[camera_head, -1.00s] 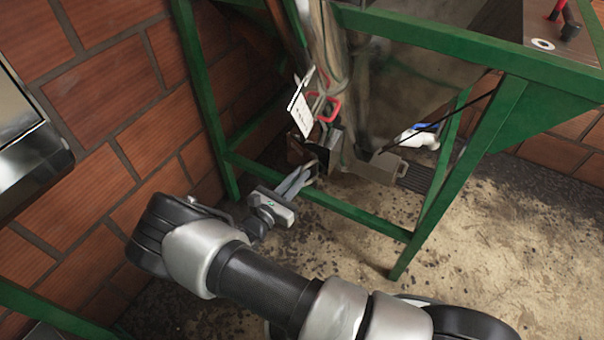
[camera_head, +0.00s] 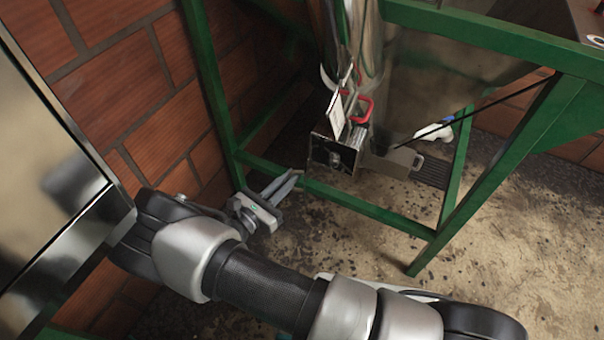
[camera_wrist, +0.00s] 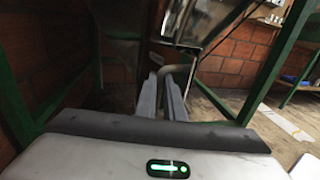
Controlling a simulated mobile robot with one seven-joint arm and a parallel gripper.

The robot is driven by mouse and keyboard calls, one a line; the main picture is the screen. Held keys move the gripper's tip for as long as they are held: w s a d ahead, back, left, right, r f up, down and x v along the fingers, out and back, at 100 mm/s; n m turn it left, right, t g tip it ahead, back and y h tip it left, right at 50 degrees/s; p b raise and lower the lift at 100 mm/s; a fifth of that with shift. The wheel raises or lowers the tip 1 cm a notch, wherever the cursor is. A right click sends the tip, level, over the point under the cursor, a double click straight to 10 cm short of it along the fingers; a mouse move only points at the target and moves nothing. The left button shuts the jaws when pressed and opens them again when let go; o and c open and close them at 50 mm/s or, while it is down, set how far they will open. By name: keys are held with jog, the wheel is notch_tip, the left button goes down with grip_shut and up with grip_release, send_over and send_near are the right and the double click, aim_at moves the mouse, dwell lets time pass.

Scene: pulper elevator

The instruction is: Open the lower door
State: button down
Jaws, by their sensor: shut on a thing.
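The lower part of the metal chute ends in a small box-like metal housing (camera_head: 335,152) with a dark round fitting on its face. I cannot tell which part of it is the lower door. My gripper (camera_head: 292,178) is to the left of the housing, its fingers pointing towards it and close together. In the wrist view, my gripper (camera_wrist: 162,78) has its fingertips at a pale curved bar (camera_wrist: 184,71) below a shiny metal part (camera_wrist: 190,22). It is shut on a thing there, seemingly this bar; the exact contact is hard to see.
A red handle (camera_head: 366,108) and a white tag (camera_head: 336,117) are above the housing. A green frame (camera_head: 365,208) has a low rail near my gripper. A brick wall (camera_head: 150,100) stands at the left. A shiny panel (camera_head: 40,150) fills the left edge. The floor at right is open.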

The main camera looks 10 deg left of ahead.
jog(key=shift+w+a+r+m+g+h+b, duration=0.15)
jog(key=shift+w+a+m+g+h+b, duration=0.25)
jog(key=shift+w+a+m+h, duration=0.25)
jog(key=shift+w+a+r+m+g+h+b, duration=0.1)
jog(key=shift+w+a+m+g+h+b, duration=0.25)
jog(key=shift+a+h, duration=0.45)
jog(key=shift+w+a+r+m+g+h+b, duration=0.15)
jog(key=shift+w+a+m+g+h+b, duration=0.25)
jog(key=shift+a+m+h, duration=0.25)
jog(key=c, duration=1.8)
grip_release()
jog(key=shift+w, duration=0.1)
jog(key=shift+c, duration=0.2)
jog(key=shift+a, duration=0.15)
jog(key=v, duration=1.7)
jog(key=shift+s+a+f, duration=0.1)
jog(key=shift+s, duration=0.15)
